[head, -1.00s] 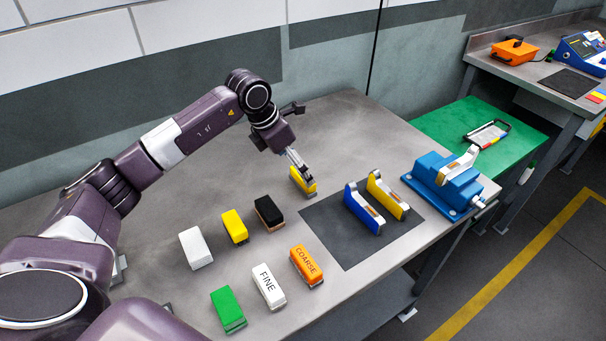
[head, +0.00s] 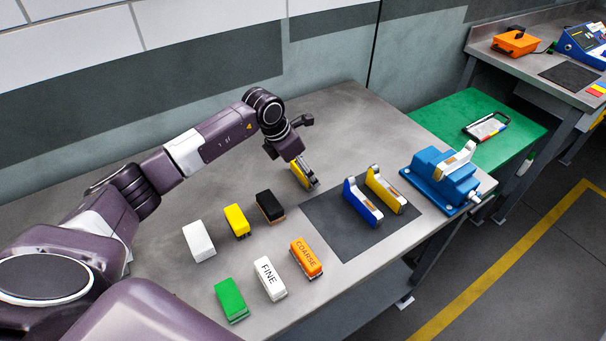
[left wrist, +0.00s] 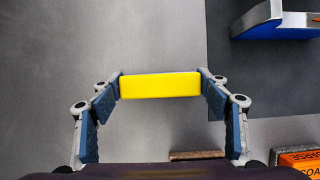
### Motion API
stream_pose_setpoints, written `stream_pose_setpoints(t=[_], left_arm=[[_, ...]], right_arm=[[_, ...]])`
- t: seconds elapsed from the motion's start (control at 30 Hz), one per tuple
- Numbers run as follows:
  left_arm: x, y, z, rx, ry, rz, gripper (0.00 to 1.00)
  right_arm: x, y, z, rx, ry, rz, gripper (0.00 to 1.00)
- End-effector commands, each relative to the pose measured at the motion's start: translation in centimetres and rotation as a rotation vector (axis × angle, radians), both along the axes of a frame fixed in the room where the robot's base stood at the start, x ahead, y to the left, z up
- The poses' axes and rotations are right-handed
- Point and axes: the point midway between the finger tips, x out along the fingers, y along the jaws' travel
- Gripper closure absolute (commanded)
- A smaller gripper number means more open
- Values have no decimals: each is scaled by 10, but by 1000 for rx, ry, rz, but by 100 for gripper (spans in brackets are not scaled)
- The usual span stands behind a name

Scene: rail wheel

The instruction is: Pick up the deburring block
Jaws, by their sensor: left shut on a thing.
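My left gripper (head: 306,180) is shut on a yellow block (head: 298,170) left of the dark mat's far corner. In the left wrist view, the yellow block (left wrist: 160,85) spans the gap between my left fingertips (left wrist: 160,88). I cannot tell whether it still touches the table. Other blocks stand nearer: black (head: 269,207), a second yellow (head: 236,222), plain white (head: 198,241), orange marked COARSE (head: 306,259), white marked FINE (head: 269,279) and green (head: 230,301). None is labelled as the deburring block. My right gripper is not in view.
A blue-ended holder (head: 360,205) and a yellow-ended holder (head: 386,190) stand on the dark mat (head: 345,245). A blue vise (head: 440,184) is at the table's right end. Beyond it is a green surface (head: 470,115). The table's back left is clear.

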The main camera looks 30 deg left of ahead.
Motion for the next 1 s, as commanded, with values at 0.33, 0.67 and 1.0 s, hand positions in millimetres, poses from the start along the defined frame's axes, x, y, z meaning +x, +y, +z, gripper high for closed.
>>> stream_pose_setpoints(t=[0.33, 0.67, 1.0], left_arm=[[1, 0, 1, 0, -2, 0, 59], [2, 0, 20, -1, -6, -1, 59], [2, 0, 105, -1, -10, 0, 59]], right_arm=[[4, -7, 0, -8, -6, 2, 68], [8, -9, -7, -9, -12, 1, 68], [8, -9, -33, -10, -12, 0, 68]])
